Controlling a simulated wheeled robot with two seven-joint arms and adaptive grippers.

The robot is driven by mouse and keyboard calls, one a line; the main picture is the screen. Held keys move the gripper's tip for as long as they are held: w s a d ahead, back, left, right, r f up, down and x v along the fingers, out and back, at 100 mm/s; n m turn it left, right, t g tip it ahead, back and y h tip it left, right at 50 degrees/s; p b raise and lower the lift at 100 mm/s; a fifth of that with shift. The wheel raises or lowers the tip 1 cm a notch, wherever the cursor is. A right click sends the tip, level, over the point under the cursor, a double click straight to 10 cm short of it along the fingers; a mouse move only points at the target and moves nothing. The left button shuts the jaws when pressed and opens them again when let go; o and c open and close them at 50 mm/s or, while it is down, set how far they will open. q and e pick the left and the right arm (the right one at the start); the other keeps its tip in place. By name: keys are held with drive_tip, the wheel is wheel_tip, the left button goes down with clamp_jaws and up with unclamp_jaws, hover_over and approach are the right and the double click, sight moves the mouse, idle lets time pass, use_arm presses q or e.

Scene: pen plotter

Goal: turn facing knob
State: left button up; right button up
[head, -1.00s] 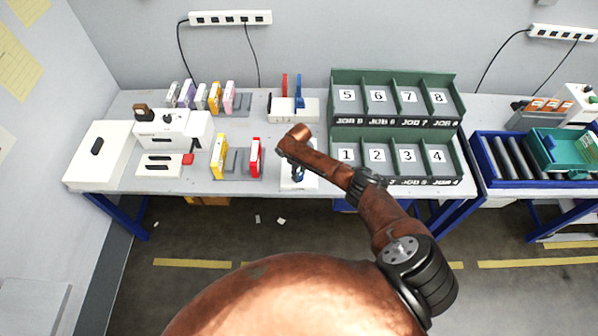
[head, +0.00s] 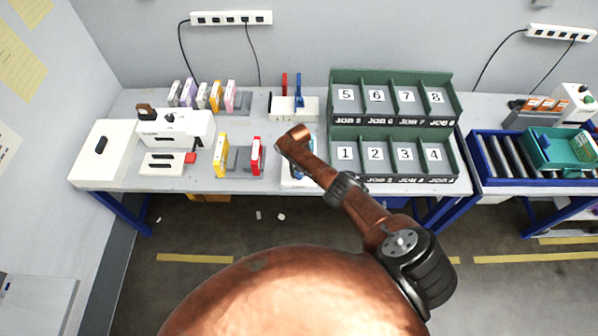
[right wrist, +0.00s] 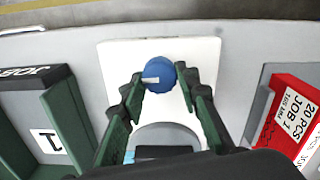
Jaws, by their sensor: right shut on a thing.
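A round blue knob (right wrist: 160,76) with a white pointer stands on a white base plate (right wrist: 120,60) in the right wrist view. My right gripper (right wrist: 163,83) has its two dark green fingers on either side of the knob and is shut on it. The pointer aims to the left in that view. In the head view the white base (head: 287,180) shows at the table's front edge, and my copper-coloured arm covers most of the knob and gripper. My left gripper is not in view.
Green bins with numbers (head: 393,128) stand right of the base. A red box (right wrist: 290,120) labelled JOB 1 stands at the other side, also seen in the head view (head: 257,156). A white machine (head: 182,133) with a black knob is further left.

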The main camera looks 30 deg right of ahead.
sight(299, 173)
idle(0.6)
drive_tip(key=o, duration=1.2)
drive_tip(key=shift+c, duration=0.2)
wheel_tip(299, 173, up, 12)
